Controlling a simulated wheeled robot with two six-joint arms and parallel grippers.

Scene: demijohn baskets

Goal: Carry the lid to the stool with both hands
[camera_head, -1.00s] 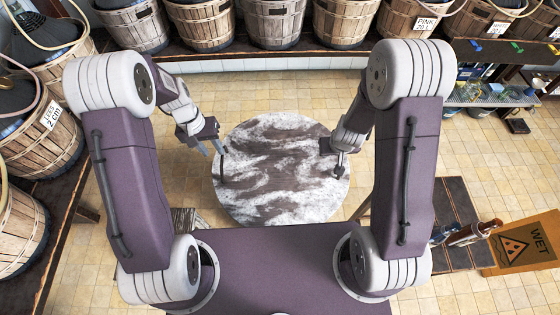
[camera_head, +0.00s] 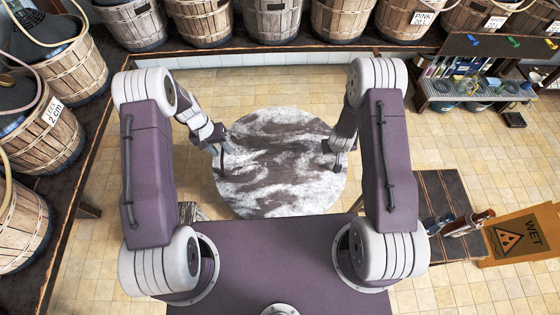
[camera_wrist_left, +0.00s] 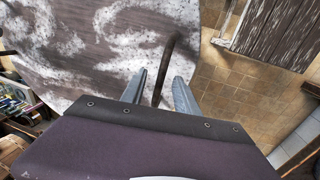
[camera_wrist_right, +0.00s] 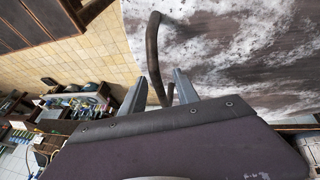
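The lid (camera_head: 275,185) is a large round board with brown and white mottling, lying flat in front of my body. Its left handle (camera_wrist_left: 170,55), a dark bent bar, passes between the spread fingers of my left gripper (camera_wrist_left: 160,80), with gaps beside it. Its right handle (camera_wrist_right: 153,45) passes between the spread fingers of my right gripper (camera_wrist_right: 162,80) likewise. What holds the lid up from below is hidden. A weathered grey slatted wooden top (camera_wrist_left: 268,32), perhaps the stool, is beside the lid; it partly shows in the head view (camera_head: 190,212), behind my left arm.
A dark low table (camera_head: 440,190) with bottles (camera_head: 468,222) and an orange WET sign (camera_head: 525,240) stand at right. A bench with trays (camera_head: 475,88) is farther back. Tiled floor is free around the lid.

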